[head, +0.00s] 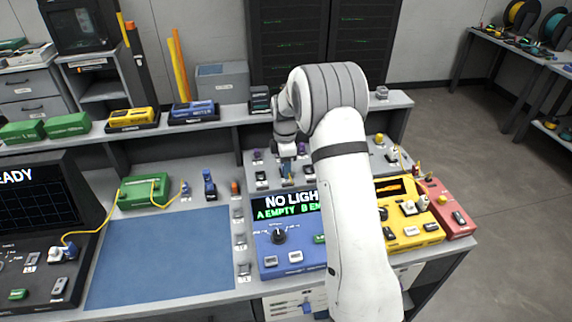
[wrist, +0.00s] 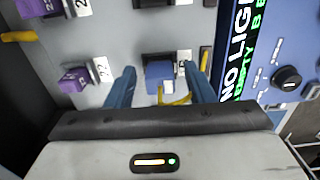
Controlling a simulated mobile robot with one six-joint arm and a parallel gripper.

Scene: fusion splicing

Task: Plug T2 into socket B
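In the wrist view a blue plug (wrist: 159,72) sits in a dark holder on the grey panel, with a yellow cable at its lower side. A white tag (wrist: 182,69) beside it is too small to read surely, so I cannot tell if it is T2. My gripper (wrist: 160,85) is open, its two blue fingers on either side of the plug with gaps. In the head view my gripper (head: 288,176) is over the panel behind the blue meter (head: 290,258). The meter's display (head: 284,206) reads NO LIGHT and A EMPTY, with B partly cut off. I cannot pick out socket B.
Purple plugs (wrist: 75,80) with white tags are to the left in the wrist view. A yellow box (head: 410,228) and red box (head: 449,215) stand right of my arm. A green box (head: 144,193) and blue mat (head: 160,258) are left; the mat is clear.

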